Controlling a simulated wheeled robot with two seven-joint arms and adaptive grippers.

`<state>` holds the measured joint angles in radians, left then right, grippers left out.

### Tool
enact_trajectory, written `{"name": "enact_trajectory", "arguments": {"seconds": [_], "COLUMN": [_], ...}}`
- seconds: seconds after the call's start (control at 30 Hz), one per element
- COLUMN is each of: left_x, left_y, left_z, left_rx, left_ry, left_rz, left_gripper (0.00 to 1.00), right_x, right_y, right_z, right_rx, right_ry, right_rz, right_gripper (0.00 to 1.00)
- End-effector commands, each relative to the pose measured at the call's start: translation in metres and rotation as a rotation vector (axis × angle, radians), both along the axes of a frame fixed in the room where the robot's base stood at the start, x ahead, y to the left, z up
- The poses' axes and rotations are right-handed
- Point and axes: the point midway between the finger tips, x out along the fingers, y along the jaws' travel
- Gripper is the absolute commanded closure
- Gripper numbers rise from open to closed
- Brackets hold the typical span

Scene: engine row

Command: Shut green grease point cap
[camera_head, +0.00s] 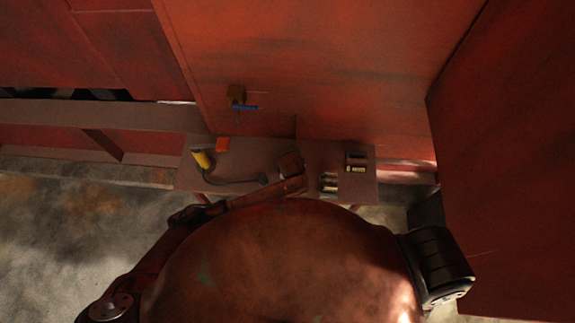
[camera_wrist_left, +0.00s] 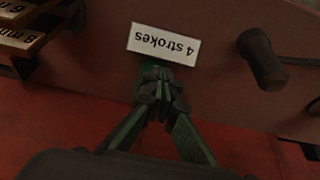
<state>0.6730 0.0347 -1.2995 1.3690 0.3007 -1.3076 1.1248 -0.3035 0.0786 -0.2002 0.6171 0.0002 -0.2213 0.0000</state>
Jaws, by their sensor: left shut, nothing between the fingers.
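My left gripper (camera_wrist_left: 160,88) is shut with nothing between its fingers; its tips point at a red-brown surface, just beside a white label reading "4 strokes" (camera_wrist_left: 164,45). A small patch of green (camera_wrist_left: 150,70) shows right at the fingertips, under the label. The fingers cover most of it, so I cannot tell whether it is the green grease point cap or whether a cap there is open or shut. In the head view my left arm reaches from the lower left to the grey shelf, and its fingertips are too dark to make out. My right gripper is not in view.
A blue lever (camera_head: 245,107) is on the red wall.

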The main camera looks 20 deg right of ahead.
Motion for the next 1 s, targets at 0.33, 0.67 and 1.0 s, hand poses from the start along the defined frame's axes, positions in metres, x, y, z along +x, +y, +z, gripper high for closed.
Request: {"name": "enact_trajectory", "arguments": {"seconds": [0.33, 0.67, 1.0], "left_x": [-0.005, -0.006, -0.002], "left_y": [0.0, -0.001, -0.003], "left_z": [-0.01, -0.011, -0.011], "left_rx": [0.001, 0.001, 0.0], "left_ry": [0.001, 0.001, 0.0], "left_rz": [-0.004, -0.006, -0.005], "left_gripper": [1.0, 1.0, 1.0], "right_x": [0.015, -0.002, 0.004], "right_y": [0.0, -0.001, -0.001], "right_z": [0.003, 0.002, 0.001], "right_rx": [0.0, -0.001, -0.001], "right_ry": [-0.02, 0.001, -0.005], "right_rz": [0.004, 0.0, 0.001], "right_gripper": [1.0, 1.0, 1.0]}}
